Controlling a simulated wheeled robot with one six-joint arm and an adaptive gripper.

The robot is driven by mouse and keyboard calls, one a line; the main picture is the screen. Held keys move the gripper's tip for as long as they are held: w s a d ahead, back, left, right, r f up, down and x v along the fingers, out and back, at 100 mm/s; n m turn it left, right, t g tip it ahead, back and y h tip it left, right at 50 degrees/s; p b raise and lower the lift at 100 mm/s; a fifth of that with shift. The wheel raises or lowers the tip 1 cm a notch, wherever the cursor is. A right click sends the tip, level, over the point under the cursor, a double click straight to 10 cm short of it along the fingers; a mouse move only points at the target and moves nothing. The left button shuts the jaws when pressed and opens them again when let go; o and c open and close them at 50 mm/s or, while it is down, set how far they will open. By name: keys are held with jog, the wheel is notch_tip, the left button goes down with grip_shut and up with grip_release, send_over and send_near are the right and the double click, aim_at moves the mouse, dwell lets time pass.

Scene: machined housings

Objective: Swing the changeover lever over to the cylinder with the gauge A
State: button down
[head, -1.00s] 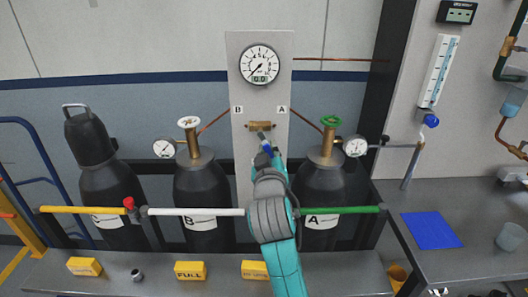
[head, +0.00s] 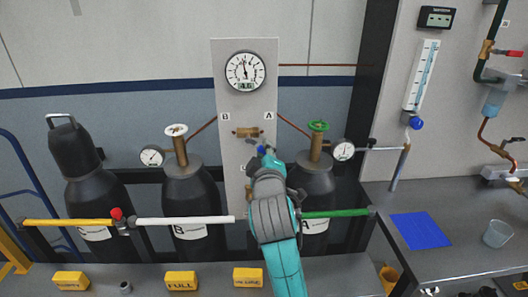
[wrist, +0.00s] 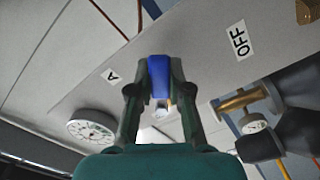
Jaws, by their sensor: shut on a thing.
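The changeover valve (head: 247,132) is a small brass block on the pale panel, between labels B and A. Its lever, with a blue grip (wrist: 158,76), slants down and to the right, toward the A side. My gripper (head: 264,154) is shut on the blue grip, which shows between both fingers in the wrist view. Cylinder A (head: 314,180) is black with a green handwheel (head: 319,126) and its gauge (head: 343,150) at right. My arm partly hides it. Cylinder B (head: 190,190) has a white handwheel and a gauge (head: 152,156) at left. The panel gauge (head: 245,72) has its needle pointing up.
White (head: 185,221) and green (head: 335,213) rails cross before the cylinders. Copper pipes run from the panel to both cylinders. Yellow blocks (head: 181,281) stand on the front ledge. An OFF label (wrist: 238,42) shows in the wrist view. A bench with a blue mat (head: 426,231) is at right.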

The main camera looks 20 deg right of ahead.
dwell(0.3)
jog(key=c, duration=1.1)
grip_release()
jog(key=shift+o, duration=0.2)
jog(key=v, duration=1.2)
